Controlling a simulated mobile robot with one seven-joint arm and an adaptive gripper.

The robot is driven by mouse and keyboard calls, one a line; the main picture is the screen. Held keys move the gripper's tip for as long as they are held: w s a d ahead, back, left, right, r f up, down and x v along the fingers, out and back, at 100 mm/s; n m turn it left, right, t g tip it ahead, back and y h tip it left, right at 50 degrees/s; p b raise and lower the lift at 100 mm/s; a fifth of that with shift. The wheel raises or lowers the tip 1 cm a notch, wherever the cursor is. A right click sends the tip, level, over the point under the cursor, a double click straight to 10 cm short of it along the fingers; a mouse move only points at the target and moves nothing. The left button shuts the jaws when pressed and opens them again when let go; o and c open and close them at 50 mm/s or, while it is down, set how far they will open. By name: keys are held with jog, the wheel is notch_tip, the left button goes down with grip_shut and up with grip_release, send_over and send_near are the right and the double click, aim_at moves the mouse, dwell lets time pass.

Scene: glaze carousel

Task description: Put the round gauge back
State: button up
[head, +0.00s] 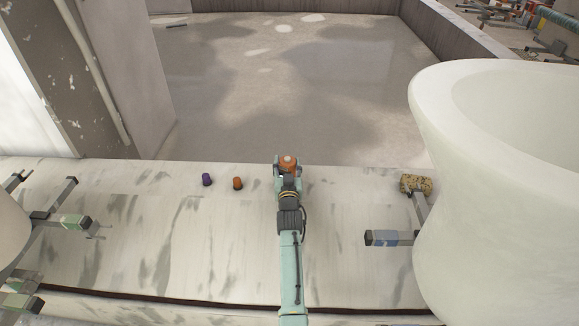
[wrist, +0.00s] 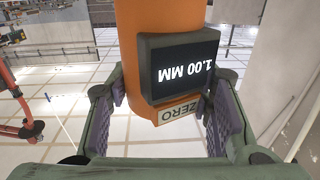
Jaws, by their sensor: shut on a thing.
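The round gauge is an orange cylinder (wrist: 135,70) with a dark display reading "1.00 MM" and a label reading "ZERO", both upside down in the wrist view. In the head view its orange top (head: 288,160) shows at the end of my arm. My gripper (head: 288,169) is shut on it, with a purple-grey padded finger on each side of it in the wrist view. The gauge is over the far part of the pale streaked surface. I cannot tell whether it touches anything below. No holder for the gauge is clear in view.
A small purple cylinder (head: 207,179) and a small orange-brown cylinder (head: 238,183) stand left of my gripper. A speckled sponge-like block (head: 416,184) is to the right. A big pale vessel (head: 432,130) fills the right side. Metal arms (head: 75,222) reach in from the left.

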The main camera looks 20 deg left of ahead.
jog(key=shift+f, duration=0.8)
jog(key=shift+f, duration=0.15)
jog(key=o, duration=1.1)
jog(key=shift+o, duration=0.2)
